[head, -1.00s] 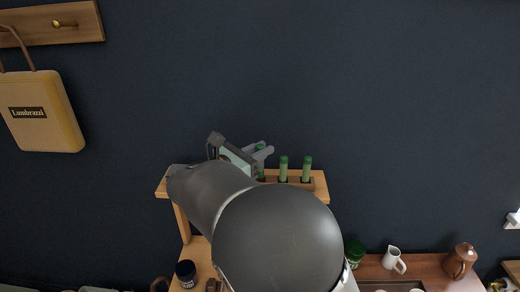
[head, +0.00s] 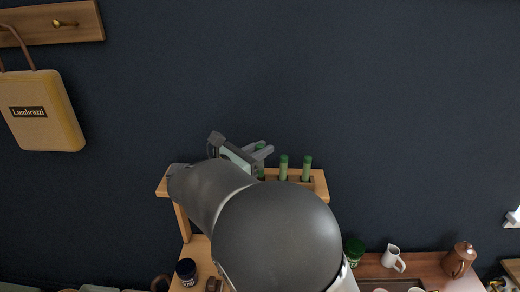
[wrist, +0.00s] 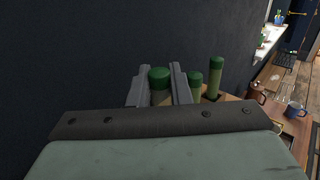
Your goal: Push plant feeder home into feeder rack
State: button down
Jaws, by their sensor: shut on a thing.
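My gripper (wrist: 160,88) is shut on a plant feeder (wrist: 159,78), a green tube with a darker green cap, held between the two grey fingers in the wrist view. In the head view my gripper (head: 262,151) is over the wooden feeder rack (head: 319,187), left of two other feeders. Those two feeders (head: 283,167) (head: 306,168) stand upright in the rack. They also show right of my gripper in the wrist view (wrist: 195,86) (wrist: 216,78). My arm hides much of the rack, and the held feeder's lower end is hidden.
A dark wall stands close behind the rack. A dark jar (head: 186,270) is on the wooden shelf below left. A green-lidded jar (head: 354,251), a white pitcher (head: 393,256) and a brown pot (head: 459,262) stand lower right. A tan bag (head: 42,110) hangs at left.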

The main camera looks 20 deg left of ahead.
jog(key=shift+f+b, duration=0.7)
jog(key=shift+f, duration=0.85)
jog(key=c, duration=1.3)
grip_release()
jog(key=shift+o, duration=0.2)
jog(key=b+v, duration=0.4)
jog(key=v, duration=1.3)
jog(key=shift+s+a, duration=0.15)
jog(key=shift+a, duration=0.05)
